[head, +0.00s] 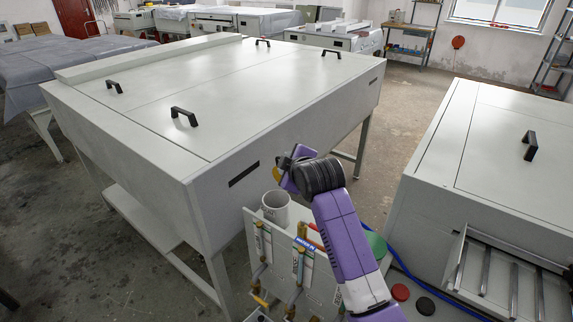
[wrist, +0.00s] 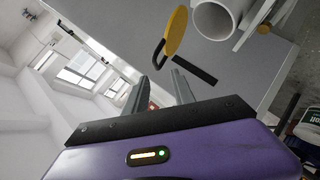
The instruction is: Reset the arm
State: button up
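My purple arm (head: 345,235) rises from the lower right of the head view and bends at a black ribbed joint (head: 322,175). My gripper (head: 287,163) is at its end, in front of the large white machine, and its fingers are hard to make out there. In the wrist view, my gripper (wrist: 159,82) shows two grey fingers standing apart with nothing between them. The wrist is tilted, so the room appears slanted.
A large white processor (head: 230,85) with black handles stands behind the gripper. A white pipe (head: 276,208) rises beside valves and tubing below it. A yellow disc (wrist: 176,30) shows beyond the fingers. Another white machine (head: 500,150) stands at right. Floor (head: 415,95) is clear between machines.

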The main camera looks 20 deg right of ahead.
dwell(0.4)
notch_tip(320, 180, up, 7)
jog(key=s+m+t, duration=0.1)
jog(key=m+t, duration=0.3)
jog(key=s+f+m, duration=0.2)
jog(key=s+f, duration=0.2)
jog(key=s, duration=1.5)
jog(key=s+f+m+g, duration=0.1)
jog(key=s+f+m, duration=0.2)
jog(key=s, duration=1.7)
jog(key=s+f+m, duration=0.2)
jog(key=s+f, duration=0.3)
jog(key=s, duration=1.4)
jog(key=shift+s+a+f+g, duration=0.2)
jog(key=shift+s+a+g, duration=0.05)
jog(key=shift+s+g, duration=0.05)
